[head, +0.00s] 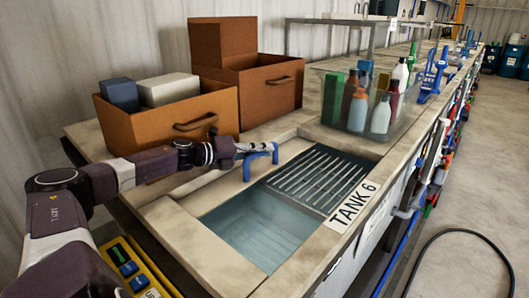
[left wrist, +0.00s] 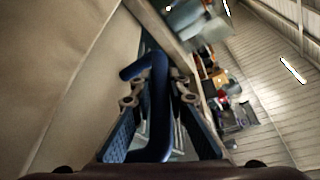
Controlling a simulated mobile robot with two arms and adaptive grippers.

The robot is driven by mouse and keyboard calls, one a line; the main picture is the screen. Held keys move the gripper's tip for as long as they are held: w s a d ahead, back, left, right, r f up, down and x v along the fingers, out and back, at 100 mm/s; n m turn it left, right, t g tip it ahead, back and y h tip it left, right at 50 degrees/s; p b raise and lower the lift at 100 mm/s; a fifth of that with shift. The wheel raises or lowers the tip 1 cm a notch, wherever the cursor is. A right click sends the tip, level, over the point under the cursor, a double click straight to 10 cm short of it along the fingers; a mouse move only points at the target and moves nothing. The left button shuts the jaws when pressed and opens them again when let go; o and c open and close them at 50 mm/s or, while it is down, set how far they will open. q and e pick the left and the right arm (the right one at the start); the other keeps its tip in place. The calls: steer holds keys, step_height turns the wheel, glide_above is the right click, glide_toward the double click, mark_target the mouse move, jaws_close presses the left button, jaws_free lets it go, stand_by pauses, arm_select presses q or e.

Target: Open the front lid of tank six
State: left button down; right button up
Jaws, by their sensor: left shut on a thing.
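Tank six has a front section (head: 255,228) that shows a teal, water-like surface with no slatted cover over it. A grey slatted cover (head: 325,178) lies over its back section, beside the label "TANK 6" (head: 353,203). My left gripper (head: 246,152) is shut on a blue bar handle (head: 262,154) at the left side of the tank. In the left wrist view the blue handle (left wrist: 160,105) runs between both fingers. The handle's lower ends meet the pale rim by the opening; how it joins a lid is unclear. My right gripper is out of view.
Two brown boxes, one holding blocks (head: 175,112) and one behind it (head: 265,88), stand left of the tank. A clear bin (head: 350,108) of bottles stands behind the slatted cover. A black hose (head: 450,232) lies on the open floor at right.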

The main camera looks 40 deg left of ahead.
arm_select(q)
steer(key=c, duration=1.9)
jaws_free()
